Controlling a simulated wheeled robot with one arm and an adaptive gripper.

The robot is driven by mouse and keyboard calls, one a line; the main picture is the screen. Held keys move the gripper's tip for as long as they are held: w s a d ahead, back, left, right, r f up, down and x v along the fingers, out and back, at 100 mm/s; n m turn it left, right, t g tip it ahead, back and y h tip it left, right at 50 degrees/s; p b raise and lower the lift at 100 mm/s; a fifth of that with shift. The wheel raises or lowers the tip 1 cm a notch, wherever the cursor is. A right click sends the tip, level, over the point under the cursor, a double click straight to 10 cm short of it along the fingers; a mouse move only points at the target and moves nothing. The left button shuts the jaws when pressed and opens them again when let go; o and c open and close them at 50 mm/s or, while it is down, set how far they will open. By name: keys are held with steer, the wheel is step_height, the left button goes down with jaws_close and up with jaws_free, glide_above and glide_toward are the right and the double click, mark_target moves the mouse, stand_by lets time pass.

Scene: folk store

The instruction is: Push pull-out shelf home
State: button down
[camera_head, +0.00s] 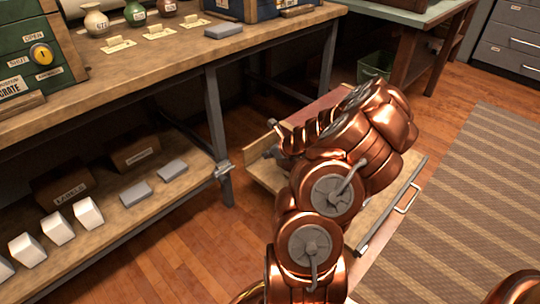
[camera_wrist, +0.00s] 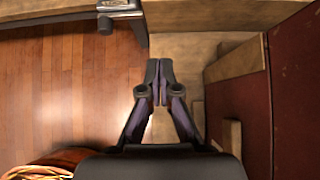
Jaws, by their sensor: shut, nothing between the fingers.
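The pull-out shelf (camera_head: 382,205) is a light wooden board, out from under the workbench over the floor. A metal strip and a bar handle (camera_head: 408,198) are on its near right edge. My copper arm crosses in front of it and hides much of its middle. My gripper (camera_wrist: 159,70) is shut and empty in the wrist view, with pale wood beyond and below its tips. In the head view the fingers are mostly hidden by my arm. I cannot tell whether they touch the shelf.
The workbench (camera_head: 150,70) has a grey metal leg (camera_head: 218,135) left of the shelf; a leg (camera_wrist: 140,30) also shows in the wrist view. A dark red panel (camera_head: 318,106) lies behind my arm. A striped rug (camera_head: 465,190) and open wooden floor (camera_head: 180,265) lie around.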

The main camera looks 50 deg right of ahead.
mark_target(249, 153)
steer(key=b+x, duration=0.2)
steer(key=x, duration=0.4)
steer(key=shift+f, duration=0.2)
steer(key=shift+w+d+b, duration=0.1)
steer(key=shift+w+b, duration=0.5)
steer(key=shift+w, duration=0.5)
steer(key=shift+w+r+b, duration=0.1)
steer(key=shift+w+b, duration=0.2)
steer(key=shift+w, duration=0.75)
steer(key=shift+w+r, duration=0.1)
